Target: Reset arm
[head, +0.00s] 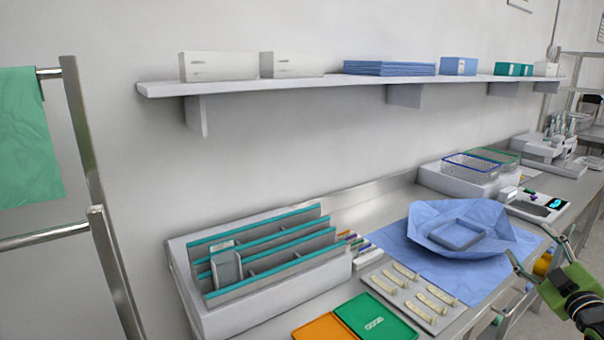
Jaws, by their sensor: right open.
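My right gripper (532,250) shows at the lower right edge, with its green and black arm parts partly cut off by the frame. Its dark fingers are spread apart with nothing between them. It is by the front edge of the counter, to the right of a blue wrap sheet (488,277) with a blue tray (458,235) on it. I cannot tell how high it is above the counter. My left gripper is not in view.
A grey divided rack (228,318) stands on the counter at left. Green (376,320) and orange (322,328) panels lie at the front. A plate with several pale strips (405,301) lies nearby. Wire baskets (470,167) stand farther back. A wall shelf (345,82) holds boxes.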

